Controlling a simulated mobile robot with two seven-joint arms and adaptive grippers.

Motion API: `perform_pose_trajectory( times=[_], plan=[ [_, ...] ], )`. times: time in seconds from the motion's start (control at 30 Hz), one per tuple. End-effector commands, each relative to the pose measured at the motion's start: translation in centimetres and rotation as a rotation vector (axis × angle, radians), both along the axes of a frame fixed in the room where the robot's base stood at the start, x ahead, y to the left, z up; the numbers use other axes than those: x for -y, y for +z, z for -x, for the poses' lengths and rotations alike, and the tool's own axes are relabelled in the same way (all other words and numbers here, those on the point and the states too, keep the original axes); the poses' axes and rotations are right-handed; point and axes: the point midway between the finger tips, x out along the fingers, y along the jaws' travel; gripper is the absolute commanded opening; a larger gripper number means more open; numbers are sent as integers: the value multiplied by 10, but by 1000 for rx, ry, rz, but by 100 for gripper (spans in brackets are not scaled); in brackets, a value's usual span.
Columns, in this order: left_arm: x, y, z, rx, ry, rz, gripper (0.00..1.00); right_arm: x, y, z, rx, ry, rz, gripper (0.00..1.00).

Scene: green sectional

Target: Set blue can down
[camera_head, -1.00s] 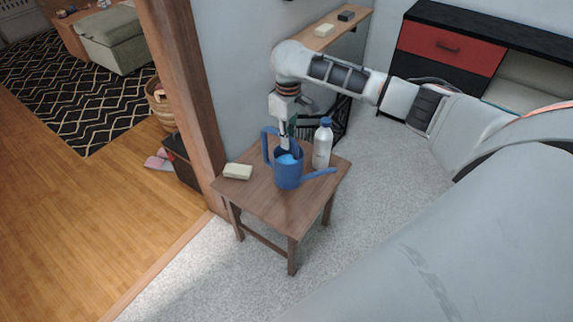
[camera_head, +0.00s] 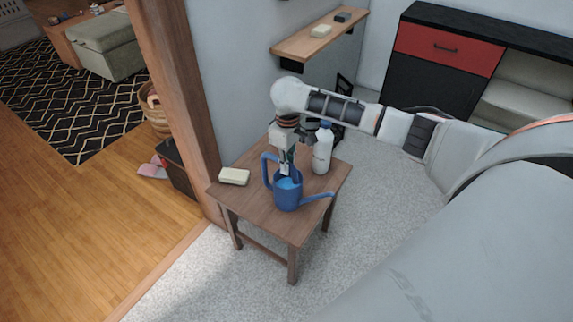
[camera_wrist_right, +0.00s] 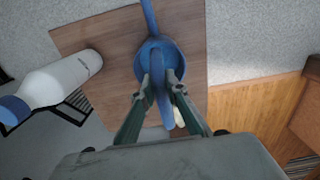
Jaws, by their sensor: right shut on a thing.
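The blue can is a blue watering can (camera_head: 288,195) with a tall loop handle at left and a long spout to the right. It is upright over the front part of the small wooden table (camera_head: 245,203), at or very near its top; contact is hard to tell. My right gripper (camera_head: 285,172) points down and is shut on the can. In the right wrist view its fingers (camera_wrist_right: 160,88) are on either side of the can's handle, with the can's body (camera_wrist_right: 174,59) beyond them. My left gripper is not in view.
A white bottle with a blue cap (camera_head: 322,152) stands on the table, right of and behind the can. A pale soap-like block (camera_head: 234,176) lies at the table's left. A wall shelf (camera_head: 300,42) and a wooden post (camera_head: 185,100) are close by.

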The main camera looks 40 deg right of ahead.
Motion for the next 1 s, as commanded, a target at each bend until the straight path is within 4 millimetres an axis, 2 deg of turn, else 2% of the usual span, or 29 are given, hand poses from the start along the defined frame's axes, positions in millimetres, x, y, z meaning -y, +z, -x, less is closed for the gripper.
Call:
perform_pose_trajectory(
  times=[0.23, 0.27, 0.3, 0.7, 0.87, 1.0],
  plan=[
    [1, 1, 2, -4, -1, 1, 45, 0, 1, -1, 4, 0, -1, 0],
    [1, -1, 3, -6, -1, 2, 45, 0, 0, -1, 2, 0, 0, 21],
    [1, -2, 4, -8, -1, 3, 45, 0, 0, -1, 2, 0, 0, 30],
    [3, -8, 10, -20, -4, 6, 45, 0, 1, 0, 1, 0, 1, 30],
    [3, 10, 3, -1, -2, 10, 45, 1, 27, -2, 8, -1, 1, 30],
    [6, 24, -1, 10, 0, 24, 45, 1, 59, -2, 10, 0, 1, 30]
  ],
)
